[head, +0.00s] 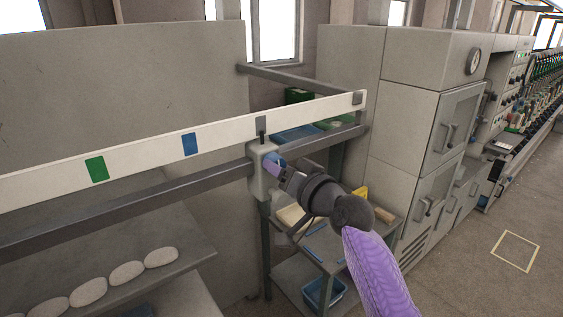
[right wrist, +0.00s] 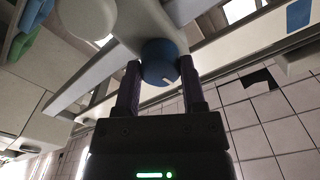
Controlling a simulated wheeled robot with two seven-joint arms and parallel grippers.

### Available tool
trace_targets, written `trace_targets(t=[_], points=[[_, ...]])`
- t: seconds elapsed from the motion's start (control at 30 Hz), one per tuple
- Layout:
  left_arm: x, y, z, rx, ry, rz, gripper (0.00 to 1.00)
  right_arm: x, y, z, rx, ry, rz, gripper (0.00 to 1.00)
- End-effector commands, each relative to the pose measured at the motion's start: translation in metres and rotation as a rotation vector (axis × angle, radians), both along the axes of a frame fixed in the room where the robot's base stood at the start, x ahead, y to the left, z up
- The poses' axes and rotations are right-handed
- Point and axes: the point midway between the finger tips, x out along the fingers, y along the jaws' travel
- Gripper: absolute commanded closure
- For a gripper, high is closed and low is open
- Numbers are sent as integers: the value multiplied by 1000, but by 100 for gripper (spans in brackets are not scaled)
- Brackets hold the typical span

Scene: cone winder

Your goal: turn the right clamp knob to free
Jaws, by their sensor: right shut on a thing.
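The right clamp knob (right wrist: 158,62) is a blue round knob with a short white mark, seen in the right wrist view between the two dark fingers of my right gripper (right wrist: 159,78). The fingers touch it on both sides, so the gripper is shut on it. In the head view my right gripper (head: 275,168) reaches the pale clamp block (head: 257,181) on the rail, and only a bit of the blue knob shows there. A dark pointer (head: 261,127) stands up above the block. My left gripper is not in view.
A long white bar (head: 140,157) with green and blue patches runs above a grey rail (head: 130,208). White rounded packages (head: 126,272) lie on a shelf at lower left. A cart with a blue bin (head: 322,291) stands below my right arm. Grey cabinets (head: 415,125) stand to the right.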

Motion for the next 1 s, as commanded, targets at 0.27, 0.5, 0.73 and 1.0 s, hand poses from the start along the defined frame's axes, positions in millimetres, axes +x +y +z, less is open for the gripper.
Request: trace_targets(t=[0.27,0.5,0.73,1.0], points=[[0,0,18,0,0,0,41,0,0,3,210,153,0,100],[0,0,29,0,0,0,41,0,1,3,383,278,0,100],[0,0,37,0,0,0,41,0,1,2,513,373,0,100],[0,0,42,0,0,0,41,0,1,2,605,438,-1,100]])
